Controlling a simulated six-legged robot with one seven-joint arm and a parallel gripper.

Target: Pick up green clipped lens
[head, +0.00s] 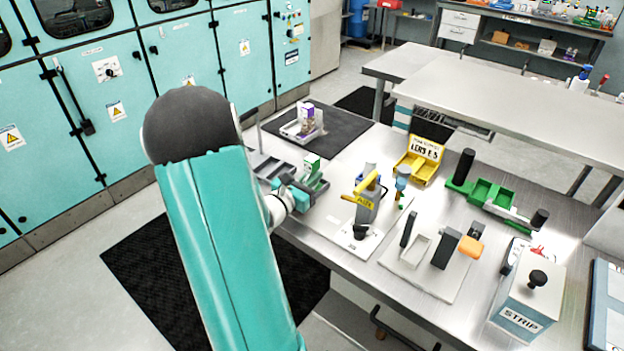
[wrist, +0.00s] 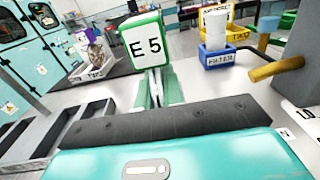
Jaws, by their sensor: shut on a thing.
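The green clipped lens (wrist: 146,46) is a white-faced block marked "E 5" with a green edge, upright in front of my gripper in the wrist view. I cannot tell whether the lens is clear of the holder.
A grey slotted tray (wrist: 78,130) lies left of the lens. A yellow-handled fixture (head: 366,190) stands close on the right. A yellow bin (head: 418,160) is further right, and a white bin (head: 302,124) sits on the dark mat (head: 340,130) behind.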

